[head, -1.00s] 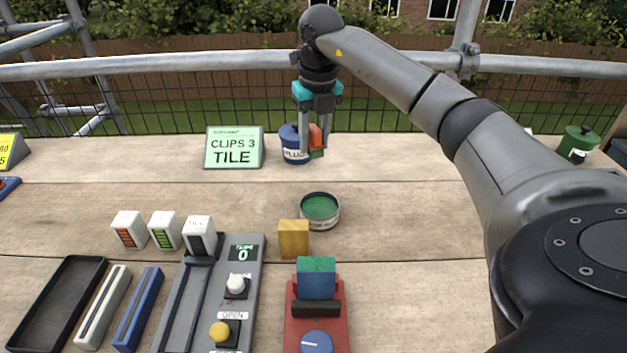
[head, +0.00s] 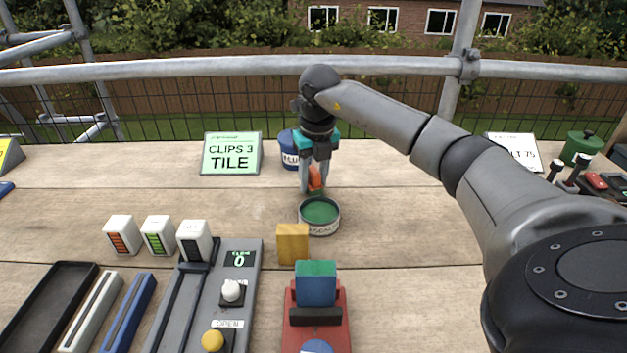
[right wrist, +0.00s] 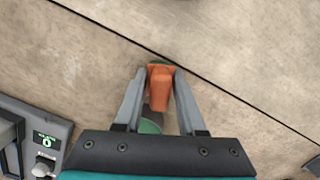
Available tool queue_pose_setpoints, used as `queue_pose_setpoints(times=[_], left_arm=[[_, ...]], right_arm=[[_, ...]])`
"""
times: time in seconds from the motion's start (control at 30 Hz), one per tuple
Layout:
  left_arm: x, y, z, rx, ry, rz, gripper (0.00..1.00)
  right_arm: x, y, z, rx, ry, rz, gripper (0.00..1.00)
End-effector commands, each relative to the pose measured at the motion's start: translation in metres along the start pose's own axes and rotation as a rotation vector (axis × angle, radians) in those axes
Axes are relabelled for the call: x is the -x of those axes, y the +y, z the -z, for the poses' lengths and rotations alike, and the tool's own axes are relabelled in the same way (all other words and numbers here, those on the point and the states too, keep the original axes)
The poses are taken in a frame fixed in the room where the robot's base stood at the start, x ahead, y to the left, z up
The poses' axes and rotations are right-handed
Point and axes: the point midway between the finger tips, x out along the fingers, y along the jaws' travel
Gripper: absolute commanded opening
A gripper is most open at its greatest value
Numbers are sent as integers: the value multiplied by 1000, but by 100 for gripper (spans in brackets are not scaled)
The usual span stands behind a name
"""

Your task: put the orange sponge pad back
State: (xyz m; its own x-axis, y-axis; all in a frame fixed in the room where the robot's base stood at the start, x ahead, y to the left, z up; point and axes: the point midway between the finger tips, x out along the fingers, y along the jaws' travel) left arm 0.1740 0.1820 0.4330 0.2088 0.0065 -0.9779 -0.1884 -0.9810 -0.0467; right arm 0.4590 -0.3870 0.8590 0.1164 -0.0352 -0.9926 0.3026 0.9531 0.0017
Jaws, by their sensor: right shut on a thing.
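My right gripper (head: 314,187) is shut on the orange sponge pad (head: 315,177), whose lower edge looks green. In the right wrist view the orange pad (right wrist: 160,88) sits between the two grey fingers of the gripper (right wrist: 160,72), with a little green at its far end. The gripper points down over the boards, just behind the round open tin with a green inside (head: 319,211). In the right wrist view the tin (right wrist: 149,126) is partly hidden behind the pad and gripper. My left gripper is not in view.
A blue tin (head: 289,149) stands just behind the gripper, beside the green sign (head: 232,153) reading CLIPS 3 TILE. A yellow block (head: 292,244) and a red fixture with a blue-green block (head: 316,284) stand in front. Bare boards lie to the right, under my arm.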

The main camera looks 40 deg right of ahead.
Motion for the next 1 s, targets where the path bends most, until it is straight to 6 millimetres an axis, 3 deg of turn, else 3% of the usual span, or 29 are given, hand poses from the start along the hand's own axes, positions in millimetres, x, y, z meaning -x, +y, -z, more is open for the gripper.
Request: queue_pose_setpoints(times=[0.27, 0.3, 0.53, 0.8, 1.0], left_arm=[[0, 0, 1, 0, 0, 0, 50], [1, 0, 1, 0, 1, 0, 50], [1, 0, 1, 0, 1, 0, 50], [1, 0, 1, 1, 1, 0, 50], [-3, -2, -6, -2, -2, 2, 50]], right_arm=[[-3, 0, 0, 0, 1, 0, 0], [-3, 0, 0, 0, 0, 0, 42], [-2, 0, 0, 0, 0, 0, 68], [-1, 0, 0, 0, 0, 0, 69], [12, 0, -1, 0, -2, -1, 69]])
